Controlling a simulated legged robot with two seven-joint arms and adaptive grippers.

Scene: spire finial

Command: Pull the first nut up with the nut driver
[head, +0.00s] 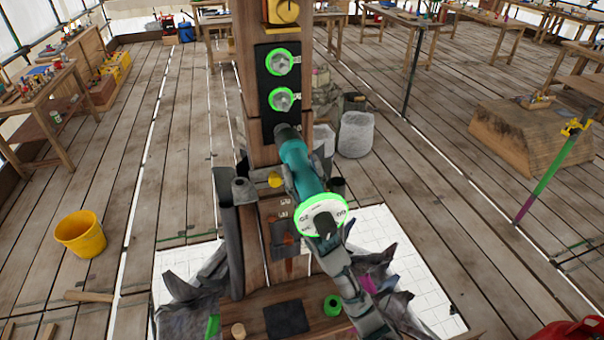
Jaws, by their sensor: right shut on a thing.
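A teal nut driver (298,165) slants up and left in front of the wooden post. Its dark tip (285,131) is at the lower end of a black plate (266,118); I cannot tell whether it touches. Its near end is a white disc with a green rim (322,204). My right gripper (325,227) is shut on the driver at this end; its fingers are partly hidden. Two silver nuts with green rings, an upper one (281,62) and a lower one (283,99), sit on the plate. Anything behind the driver's tip is hidden. My left gripper is not in view.
The wooden post (247,80) rises from a base with grey sheet pieces (235,240) around it. A green ring (332,305) and a dark pad (286,318) lie on the near board. A yellow bucket (80,233) stands left. The plank floor between is mostly clear.

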